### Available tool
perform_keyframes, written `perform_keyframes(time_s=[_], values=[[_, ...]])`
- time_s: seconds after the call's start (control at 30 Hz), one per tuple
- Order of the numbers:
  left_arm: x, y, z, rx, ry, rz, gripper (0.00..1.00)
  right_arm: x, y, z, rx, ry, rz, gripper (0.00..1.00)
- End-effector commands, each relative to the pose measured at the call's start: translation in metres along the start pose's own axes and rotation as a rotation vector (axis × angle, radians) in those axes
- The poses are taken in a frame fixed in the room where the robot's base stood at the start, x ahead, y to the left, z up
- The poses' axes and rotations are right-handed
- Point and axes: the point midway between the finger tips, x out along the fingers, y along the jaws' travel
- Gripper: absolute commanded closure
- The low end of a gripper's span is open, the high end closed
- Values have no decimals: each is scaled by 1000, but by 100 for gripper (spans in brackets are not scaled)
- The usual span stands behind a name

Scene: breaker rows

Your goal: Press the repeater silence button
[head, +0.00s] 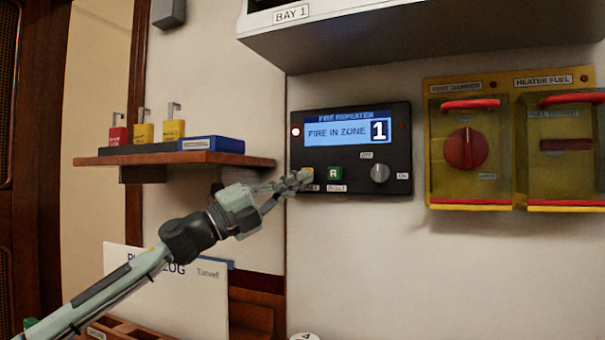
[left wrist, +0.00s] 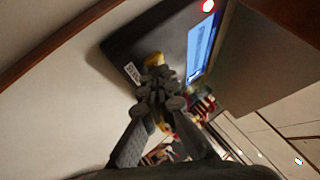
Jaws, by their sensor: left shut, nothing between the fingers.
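The fire repeater (head: 350,185) is a black panel on the wall, its screen (head: 344,132) reading "FIRE IN ZONE 1". A yellow button (head: 307,172) sits at its lower left, partly hidden by my left gripper (head: 301,180). The label under it is mostly covered. In the left wrist view the yellow button (left wrist: 155,60) shows just beyond the fingertips (left wrist: 160,88), beside a white label (left wrist: 132,72). My left gripper is shut and empty, its tips at or very near the button; I cannot tell if they touch. My right gripper is not in view.
A green button (head: 334,173) and a grey knob (head: 380,173) are to the right on the panel. A wooden shelf (head: 250,161) with padlocked tags and a blue box (head: 212,144) juts out at left. Yellow covers (head: 466,185) are at right; a cabinet (head: 400,45) overhangs above.

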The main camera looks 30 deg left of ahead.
Motion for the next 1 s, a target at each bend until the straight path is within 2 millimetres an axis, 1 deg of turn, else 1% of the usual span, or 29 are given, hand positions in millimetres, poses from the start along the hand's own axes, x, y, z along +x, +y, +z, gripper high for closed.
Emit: perform_keyframes(time_s=[0.13, 0.43, 0.53, 1.0], values=[[-5, 0, -1, 1, -6, 3, 100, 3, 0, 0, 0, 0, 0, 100], [-7, -1, -3, 1, -3, 2, 100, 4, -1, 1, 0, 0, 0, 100], [-13, -3, -7, 1, -2, 3, 100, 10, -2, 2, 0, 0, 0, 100], [-44, -26, -31, 2, -1, 2, 100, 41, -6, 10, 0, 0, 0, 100]])
